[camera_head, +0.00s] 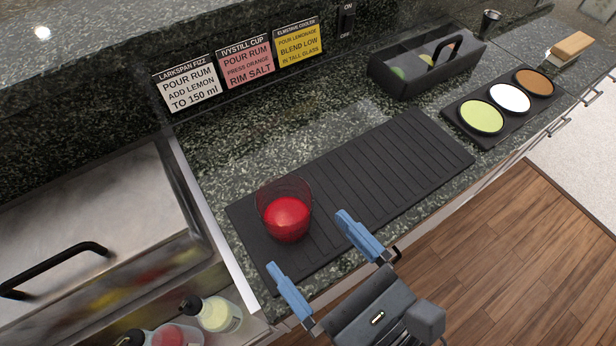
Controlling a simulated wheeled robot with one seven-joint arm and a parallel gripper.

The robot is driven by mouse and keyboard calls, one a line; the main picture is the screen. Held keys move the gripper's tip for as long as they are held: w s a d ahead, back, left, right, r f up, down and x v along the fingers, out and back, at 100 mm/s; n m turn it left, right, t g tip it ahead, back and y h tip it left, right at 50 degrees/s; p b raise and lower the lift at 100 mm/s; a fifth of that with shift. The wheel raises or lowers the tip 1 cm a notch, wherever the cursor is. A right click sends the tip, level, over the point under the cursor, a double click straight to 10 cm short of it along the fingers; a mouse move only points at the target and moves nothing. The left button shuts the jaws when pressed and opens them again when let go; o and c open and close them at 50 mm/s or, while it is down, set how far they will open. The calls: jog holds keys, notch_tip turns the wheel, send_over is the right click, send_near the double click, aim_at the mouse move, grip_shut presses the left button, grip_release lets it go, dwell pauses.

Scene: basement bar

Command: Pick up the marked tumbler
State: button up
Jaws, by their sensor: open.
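A clear tumbler (285,208) with red liquid in it stands upright on the left part of a black ribbed mat (395,160). I cannot make out a separate mark on it; it is the only tumbler in view. My gripper (318,260) has two blue fingers spread wide apart with nothing between them. It is on the near side of the tumbler, toward the counter's front edge, and seems apart from it. The tumbler is not hidden by the fingers.
Three recipe cards (246,64) lean at the back. A black caddy (420,72) and a tray of three round dishes (500,100) stand to the right. Bottles (215,314) and a metal lid with a black handle (60,262) are at left. The mat's right part is clear.

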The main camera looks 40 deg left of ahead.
aim_at(302, 222)
jog(key=shift+w+a+r, duration=0.1)
jog(key=shift+w+a, duration=0.05)
jog(key=shift+w, duration=0.15)
jog(key=shift+w+a, duration=0.1)
jog(key=shift+a, duration=0.25)
jog(key=x, duration=0.2)
jog(key=p+x, duration=0.1)
jog(key=x, duration=0.1)
jog(key=r+p+x, duration=0.1)
jog(key=x, duration=0.1)
jog(key=shift+w, duration=0.1)
jog(key=shift+w+a+f, duration=0.1)
jog(key=shift+w+a, duration=0.05)
jog(key=shift+a, duration=0.25)
jog(key=shift+c, duration=0.5)
jog(key=c, duration=1.1)
